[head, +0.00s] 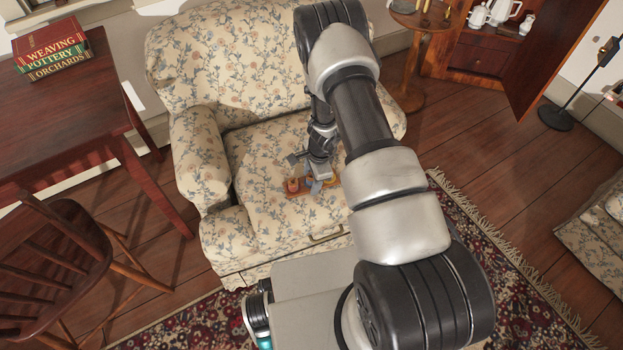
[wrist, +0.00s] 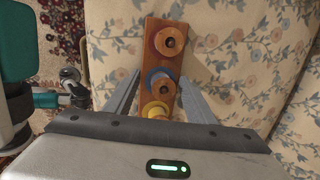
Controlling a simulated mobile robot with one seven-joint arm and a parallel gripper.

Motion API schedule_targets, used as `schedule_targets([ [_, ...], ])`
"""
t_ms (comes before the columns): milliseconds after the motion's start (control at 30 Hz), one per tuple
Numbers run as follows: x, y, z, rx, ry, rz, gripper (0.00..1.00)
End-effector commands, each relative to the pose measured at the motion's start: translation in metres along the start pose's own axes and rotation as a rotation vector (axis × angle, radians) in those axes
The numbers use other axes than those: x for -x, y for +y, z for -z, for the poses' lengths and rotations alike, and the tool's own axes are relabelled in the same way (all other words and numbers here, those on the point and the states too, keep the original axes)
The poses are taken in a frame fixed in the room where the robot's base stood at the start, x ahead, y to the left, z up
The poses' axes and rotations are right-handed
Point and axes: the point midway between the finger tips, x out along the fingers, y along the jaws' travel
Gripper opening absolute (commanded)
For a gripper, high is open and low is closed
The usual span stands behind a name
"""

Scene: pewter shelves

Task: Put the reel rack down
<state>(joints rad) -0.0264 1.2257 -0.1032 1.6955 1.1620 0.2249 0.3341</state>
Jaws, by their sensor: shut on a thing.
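The reel rack (wrist: 154,70) is a narrow wooden strip bearing a row of reels with orange, blue and yellow parts. In the wrist view it lies between the two fingers of my gripper (wrist: 158,88), which is shut on it. In the head view the reel rack (head: 292,186) shows small at the seat of the floral armchair (head: 262,205), with my gripper (head: 316,176) over it from above. My gripper hides part of the rack. I cannot tell whether the rack touches the seat cushion.
The armchair's arm (head: 200,160) and backrest stand around the seat. A dark red table (head: 70,110) with books (head: 52,48) and a wooden chair (head: 55,245) are at the left. A small round table (head: 425,18) is behind. The seat cushion around the rack is clear.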

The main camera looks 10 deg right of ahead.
Motion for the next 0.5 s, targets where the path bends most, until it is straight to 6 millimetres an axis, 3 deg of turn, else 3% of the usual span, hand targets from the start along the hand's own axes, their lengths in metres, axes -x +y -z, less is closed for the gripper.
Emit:
schedule_targets([
  [67,-0.0027,-0.0004,0.0003,0.000,0.000,0.001,0.00],
  [100,-0.0025,0.0004,0.0002,0.000,0.000,0.000,0.53],
  [200,-0.0019,0.0004,0.0001,0.000,0.000,0.000,0.69],
  [500,-0.0003,0.0002,0.0000,0.000,0.000,0.000,0.69],
])
